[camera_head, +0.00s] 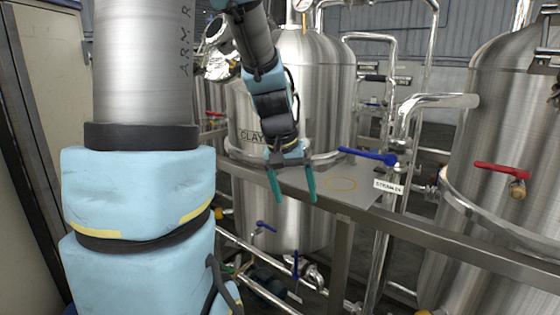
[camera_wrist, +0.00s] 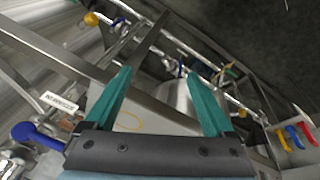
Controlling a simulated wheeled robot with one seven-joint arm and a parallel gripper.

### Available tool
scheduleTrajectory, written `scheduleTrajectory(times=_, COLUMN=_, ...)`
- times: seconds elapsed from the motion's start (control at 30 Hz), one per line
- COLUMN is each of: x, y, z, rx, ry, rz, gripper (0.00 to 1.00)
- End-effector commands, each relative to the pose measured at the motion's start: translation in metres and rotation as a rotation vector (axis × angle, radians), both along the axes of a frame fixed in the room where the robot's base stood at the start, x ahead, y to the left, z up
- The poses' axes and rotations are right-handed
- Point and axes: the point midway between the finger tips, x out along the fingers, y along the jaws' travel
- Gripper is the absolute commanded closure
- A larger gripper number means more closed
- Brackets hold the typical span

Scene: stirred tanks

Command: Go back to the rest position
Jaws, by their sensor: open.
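My gripper (camera_head: 292,186) hangs in front of the tank labelled CLAY (camera_head: 325,100), with its two teal fingers pointing down. The fingers are apart and nothing is between them. In the wrist view my gripper (camera_wrist: 160,95) also shows open and empty, with the grey shelf and pipework beyond it. My arm comes down from the top of the head view, and a large light-blue part of it fills the left side.
A grey shelf (camera_head: 362,197) with a yellow ring mark runs beside the fingers. A blue-handled valve (camera_head: 367,156) and a STRAM label (camera_head: 388,187) are to the right. A red-handled valve (camera_head: 500,171) is on the right tank (camera_head: 480,120). Pipes surround them.

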Motion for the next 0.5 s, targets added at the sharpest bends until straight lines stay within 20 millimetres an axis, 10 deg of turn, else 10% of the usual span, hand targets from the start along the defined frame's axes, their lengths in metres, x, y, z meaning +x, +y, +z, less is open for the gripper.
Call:
scheduleTrajectory(times=0.33, x=-0.065, y=0.106, z=-0.044, rx=0.173, ry=-0.053, rz=0.163, gripper=0.12)
scheduleTrajectory(times=0.5, x=-0.065, y=0.102, z=-0.082, rx=0.172, ry=-0.028, rz=0.155, gripper=0.12)
